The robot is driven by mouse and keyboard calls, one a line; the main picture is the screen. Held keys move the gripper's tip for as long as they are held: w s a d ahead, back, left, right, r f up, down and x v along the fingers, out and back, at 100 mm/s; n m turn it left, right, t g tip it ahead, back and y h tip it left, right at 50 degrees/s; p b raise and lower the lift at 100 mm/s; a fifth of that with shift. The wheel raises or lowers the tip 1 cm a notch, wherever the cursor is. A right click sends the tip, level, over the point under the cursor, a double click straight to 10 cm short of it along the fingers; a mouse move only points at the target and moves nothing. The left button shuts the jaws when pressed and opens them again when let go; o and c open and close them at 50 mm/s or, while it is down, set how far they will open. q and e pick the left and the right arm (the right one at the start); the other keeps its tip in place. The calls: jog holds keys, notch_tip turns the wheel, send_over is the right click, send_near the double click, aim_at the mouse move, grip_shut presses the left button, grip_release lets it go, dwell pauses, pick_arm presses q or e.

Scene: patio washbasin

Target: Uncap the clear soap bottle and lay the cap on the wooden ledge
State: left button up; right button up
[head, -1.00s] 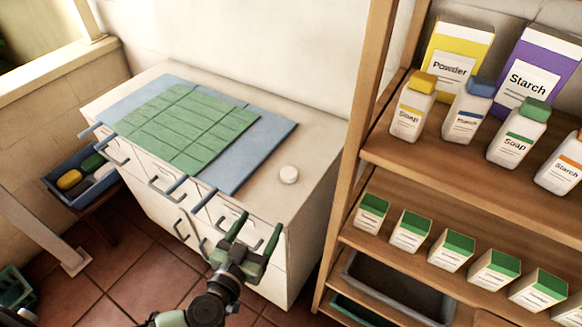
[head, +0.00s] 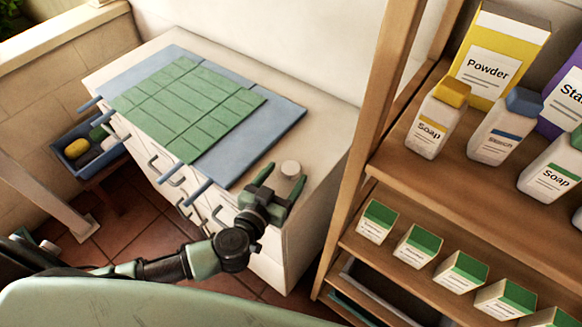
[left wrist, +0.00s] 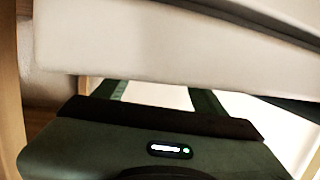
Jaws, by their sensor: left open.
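My left gripper (head: 284,173) is open at the right front edge of the white cabinet top. A small round white object (head: 291,168) stands on the cabinet top between or just beyond its fingertips; contact cannot be told. Two pale bottles labelled Soap stand on the shelf, one with a yellow cap (head: 429,132) and one with a green cap (head: 549,175). No bottle is clearly see-through. Which wooden surface is the ledge cannot be told. In the left wrist view, a large pale surface covers the fingertips. My right gripper is not in view.
A wooden shelf rack (head: 395,165) stands at right with boxes and bottles, including a yellow Powder box (head: 490,70). A green mat (head: 185,110) lies on a blue cloth (head: 268,128) on the white cabinet (head: 330,150). A blue bin (head: 72,160) stands at left.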

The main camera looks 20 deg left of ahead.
aim_at(291, 170)
pick_arm(q)
jog(key=shift+x, duration=0.85)
jog(key=shift+w+f, duration=0.15)
jog(key=shift+w, duration=0.15)
jog(key=c, duration=1.4)
jog(key=shift+c, duration=0.7)
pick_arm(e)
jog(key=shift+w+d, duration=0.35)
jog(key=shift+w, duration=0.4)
